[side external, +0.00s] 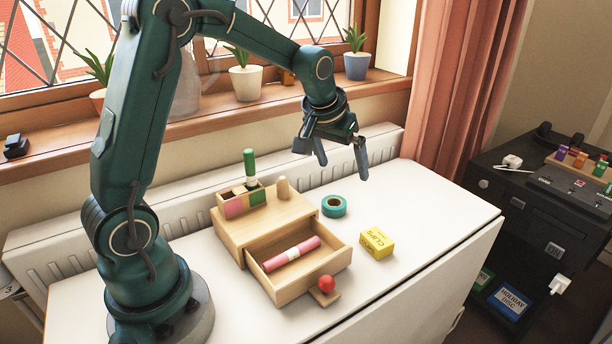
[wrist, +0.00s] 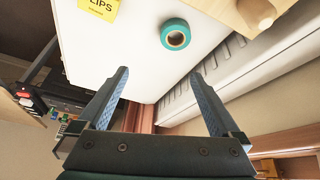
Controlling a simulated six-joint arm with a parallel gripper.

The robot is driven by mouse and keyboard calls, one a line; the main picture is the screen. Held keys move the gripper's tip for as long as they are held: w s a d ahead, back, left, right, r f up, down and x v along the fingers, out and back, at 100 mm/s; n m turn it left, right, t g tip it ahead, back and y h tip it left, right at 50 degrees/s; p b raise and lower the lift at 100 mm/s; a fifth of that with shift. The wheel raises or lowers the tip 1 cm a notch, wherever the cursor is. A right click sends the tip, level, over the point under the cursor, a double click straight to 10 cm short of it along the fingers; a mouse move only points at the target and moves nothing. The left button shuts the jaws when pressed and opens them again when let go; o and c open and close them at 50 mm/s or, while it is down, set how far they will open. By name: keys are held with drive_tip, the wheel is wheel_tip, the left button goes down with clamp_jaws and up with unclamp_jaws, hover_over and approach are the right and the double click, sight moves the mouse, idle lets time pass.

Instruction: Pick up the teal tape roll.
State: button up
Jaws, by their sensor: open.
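The teal tape roll (side external: 334,206) lies flat on the white tabletop, right of the small wooden drawer box. It also shows in the wrist view (wrist: 176,34) at the top, ahead of and between the two fingers. My gripper (side external: 342,168) is open and empty, up in the air above and behind the roll in the side view. In the wrist view my gripper (wrist: 160,82) has its fingers spread wide with nothing between them. The roll is apart from both fingers and nothing covers it.
A yellow clips box (side external: 377,243) stands right of the roll. The wooden drawer box (side external: 262,225) has its drawer (side external: 300,280) pulled out, with a pink roll (side external: 291,254) inside and a red knob (side external: 326,283) in front. A radiator (side external: 200,200) runs behind the white table (side external: 440,215).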

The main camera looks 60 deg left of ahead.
drive_tip(key=g, duration=0.2)
hover_over(334, 198)
drive_tip(key=s+d, duration=0.2)
drive_tip(key=s, duration=0.1)
drive_tip(key=shift+n, duration=0.3)
drive_tip(key=x, duration=0.4)
drive_tip(key=s+x, duration=0.1)
drive_tip(key=x, duration=0.1)
drive_tip(key=shift+d+f, duration=0.2)
drive_tip(key=shift+d, duration=0.25)
drive_tip(key=shift+x, duration=2.35)
drive_tip(key=c, duration=1.3)
